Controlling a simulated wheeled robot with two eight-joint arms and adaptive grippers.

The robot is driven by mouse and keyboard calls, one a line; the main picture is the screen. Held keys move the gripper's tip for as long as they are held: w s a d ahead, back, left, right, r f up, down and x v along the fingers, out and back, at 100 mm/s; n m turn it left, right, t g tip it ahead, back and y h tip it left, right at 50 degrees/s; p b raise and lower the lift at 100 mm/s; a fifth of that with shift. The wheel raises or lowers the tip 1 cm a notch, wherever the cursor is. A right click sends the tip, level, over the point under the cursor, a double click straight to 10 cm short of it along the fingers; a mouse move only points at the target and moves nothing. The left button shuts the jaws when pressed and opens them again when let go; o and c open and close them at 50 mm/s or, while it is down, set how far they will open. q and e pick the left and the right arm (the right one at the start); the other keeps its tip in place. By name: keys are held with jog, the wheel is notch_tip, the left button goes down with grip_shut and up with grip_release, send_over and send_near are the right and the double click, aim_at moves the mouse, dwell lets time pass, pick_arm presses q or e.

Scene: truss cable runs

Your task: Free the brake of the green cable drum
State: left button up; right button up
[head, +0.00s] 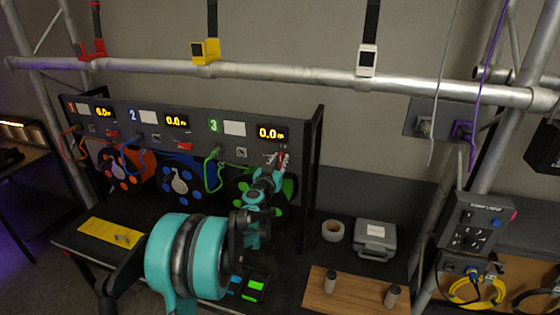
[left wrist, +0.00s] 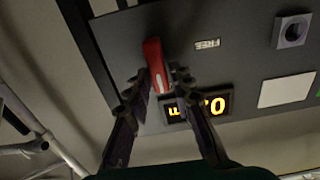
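The green cable drum (head: 287,188) sits in the third bay of the dark panel, under a green 3 and a lit display (head: 271,133). My left arm hides much of it. A red brake lever (left wrist: 153,62) stands out from the panel in the left wrist view, beside a label reading FREE (left wrist: 207,44). My left gripper (head: 280,160) is at this lever; in the left wrist view its fingertips (left wrist: 163,80) stand on either side of the lever's end. I cannot tell whether both fingers touch it. My right gripper is not in view.
The orange drum (head: 122,168) and blue drum (head: 180,183) are to the left, with red levers above them. A yellow card (head: 110,232), tape roll (head: 333,230), grey case (head: 375,240) and wooden board (head: 357,293) lie on the bench. A truss tube (head: 300,78) crosses above.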

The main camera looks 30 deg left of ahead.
pick_arm(q)
grip_shut()
jog(key=shift+a, duration=0.1)
jog(key=n, duration=0.1)
jog(key=n+b, duration=0.1)
jog(key=n, duration=0.2)
jog(key=shift+a+f+b, duration=0.1)
jog(key=shift+a+b, duration=0.15)
jog(key=shift+b, duration=0.1)
jog(key=n+b, duration=0.1)
jog(key=n, duration=0.3)
jog(key=f+n+b, duration=0.1)
jog(key=n, duration=0.4)
jog(key=a+n+b, duration=0.1)
jog(key=n, duration=0.3)
jog(key=shift+s+a+f+n+b, duration=0.1)
jog(key=shift+s+f+n+b, duration=0.2)
jog(key=shift+n+b, duration=0.1)
